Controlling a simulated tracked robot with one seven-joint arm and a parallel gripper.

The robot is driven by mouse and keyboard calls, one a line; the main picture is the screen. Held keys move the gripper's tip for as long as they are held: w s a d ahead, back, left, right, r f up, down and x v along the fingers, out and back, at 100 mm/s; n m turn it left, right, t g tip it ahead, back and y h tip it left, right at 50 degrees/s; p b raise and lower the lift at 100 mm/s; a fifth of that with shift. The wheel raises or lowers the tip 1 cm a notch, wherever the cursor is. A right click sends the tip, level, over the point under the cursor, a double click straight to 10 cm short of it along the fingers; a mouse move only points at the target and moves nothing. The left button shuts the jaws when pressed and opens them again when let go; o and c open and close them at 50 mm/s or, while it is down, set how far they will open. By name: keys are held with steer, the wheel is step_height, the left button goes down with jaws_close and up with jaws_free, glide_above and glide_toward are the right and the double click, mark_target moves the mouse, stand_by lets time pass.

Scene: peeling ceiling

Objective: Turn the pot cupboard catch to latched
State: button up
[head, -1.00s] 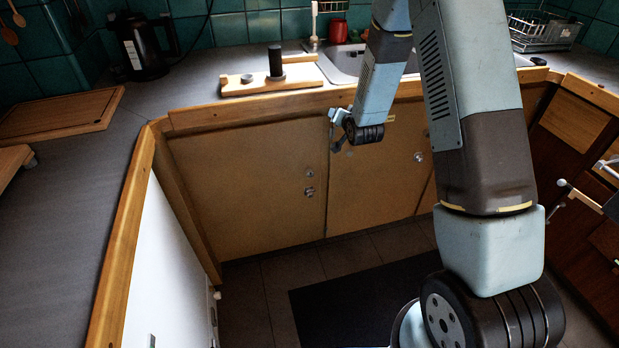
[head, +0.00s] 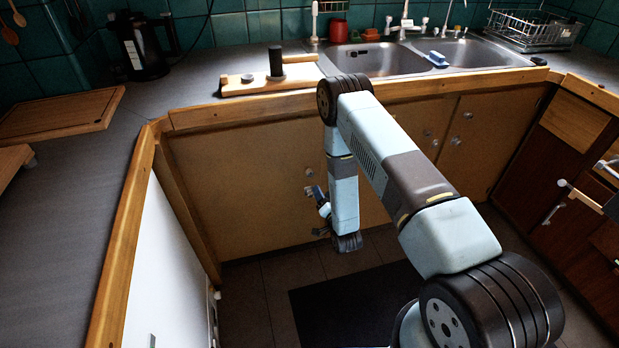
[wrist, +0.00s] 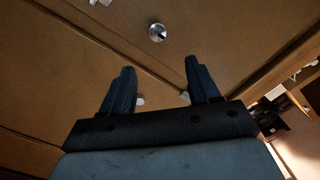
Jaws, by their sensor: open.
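The tan cupboard doors (head: 235,190) stand closed under the counter. A small metal fitting (head: 309,172) is near the right edge of the left door; I cannot tell whether it is the catch or which way it is turned. In the wrist view a round silver knob (wrist: 157,32) is on the door face beyond my fingers. Small pale fittings (wrist: 140,101) show low between the fingers, partly hidden. My gripper (head: 320,208) is low in front of the doors, partly hidden by my arm. In the wrist view my gripper (wrist: 160,66) is open, with nothing visibly held between its dark fingers.
The wooden counter edge (head: 240,105) runs above the doors. A wooden piece with a black post (head: 275,62), a kettle (head: 142,48) and a double sink (head: 380,60) are on top. A dark mat (head: 335,305) lies on the floor. Drawer handles (head: 552,213) stick out at right.

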mark_target(311, 175)
steer(key=x, duration=0.8)
steer(key=f+x, duration=0.1)
steer(key=x, duration=0.3)
steer(key=shift+w+a+f, duration=0.1)
steer(key=shift+a+f, duration=0.05)
steer(key=shift+a, duration=0.15)
steer(key=shift+c, duration=0.2)
